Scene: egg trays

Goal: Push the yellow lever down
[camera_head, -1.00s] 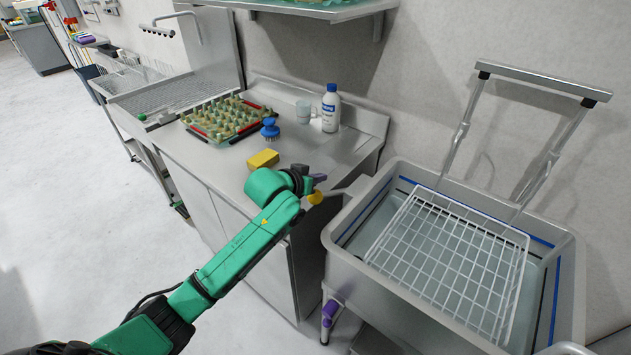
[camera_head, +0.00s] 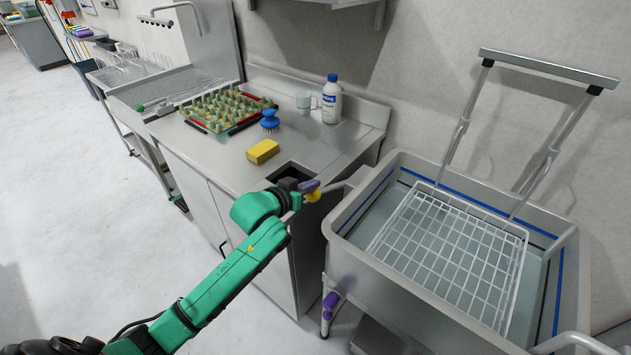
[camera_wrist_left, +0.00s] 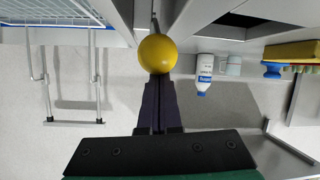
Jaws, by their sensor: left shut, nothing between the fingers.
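The yellow lever's round knob (camera_head: 314,196) sits on a grey metal bar (camera_head: 337,186) that reaches from the left side of the wash basin. In the left wrist view the yellow knob (camera_wrist_left: 157,54) is right at the tips of my left gripper (camera_wrist_left: 158,84). My left gripper (camera_head: 309,186) is shut with nothing between its dark purple fingers, and it is just above the knob. It looks very close to the knob; I cannot tell whether they touch. Part of the knob is hidden behind the fingers. My right gripper is not in view.
The grey basin (camera_head: 345,255) with a white wire rack (camera_head: 440,250) stands to the right. On the steel counter (camera_head: 215,165) are a yellow sponge (camera_head: 262,151), a blue brush (camera_head: 270,121), an egg tray (camera_head: 205,124), a cup (camera_head: 304,102) and a white bottle (camera_head: 331,103). A square opening lies near the gripper.

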